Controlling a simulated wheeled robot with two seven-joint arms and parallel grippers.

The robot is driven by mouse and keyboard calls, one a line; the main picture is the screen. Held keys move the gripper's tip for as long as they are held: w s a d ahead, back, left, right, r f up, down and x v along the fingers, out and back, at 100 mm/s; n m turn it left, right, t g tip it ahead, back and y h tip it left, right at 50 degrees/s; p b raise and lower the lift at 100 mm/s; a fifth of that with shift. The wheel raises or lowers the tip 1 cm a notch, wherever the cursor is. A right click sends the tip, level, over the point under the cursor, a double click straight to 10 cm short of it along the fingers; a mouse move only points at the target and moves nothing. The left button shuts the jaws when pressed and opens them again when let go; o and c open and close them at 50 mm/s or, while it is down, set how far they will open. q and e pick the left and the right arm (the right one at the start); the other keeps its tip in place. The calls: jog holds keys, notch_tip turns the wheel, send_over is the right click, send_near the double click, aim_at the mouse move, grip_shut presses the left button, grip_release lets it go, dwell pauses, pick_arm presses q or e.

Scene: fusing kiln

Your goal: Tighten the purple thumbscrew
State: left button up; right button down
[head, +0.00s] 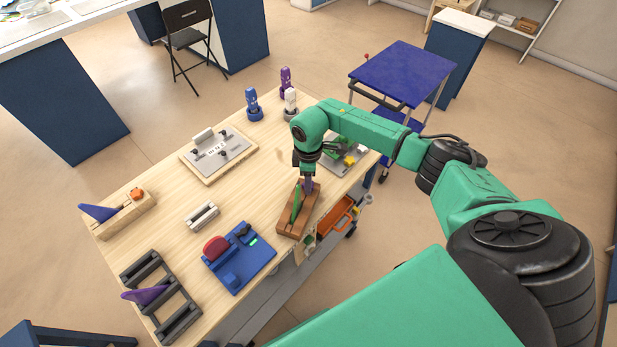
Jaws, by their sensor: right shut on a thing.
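A brown wooden holder (284,226) stands near the right edge of the workbench, with an upright green piece (296,203) set in it. My right gripper (308,179) points down at the holder's far end. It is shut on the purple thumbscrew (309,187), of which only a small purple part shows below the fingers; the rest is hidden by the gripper. I cannot tell how far the screw is in. My left gripper is not in view.
A blue fixture (240,270), dark rack (180,318) and grey plate (215,156) lie around. An orange drawer (337,218) is beside the bench's right side.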

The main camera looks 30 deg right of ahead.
jog(key=shift+m, duration=0.3)
jog(key=shift+r+m+p, duration=0.1)
jog(key=shift+m+p, duration=0.7)
jog(key=shift+m, duration=0.4)
jog(key=shift+m+p, duration=0.6)
jog(key=shift+m, duration=0.8)
jog(key=shift+c, duration=2.2)
grip_release()
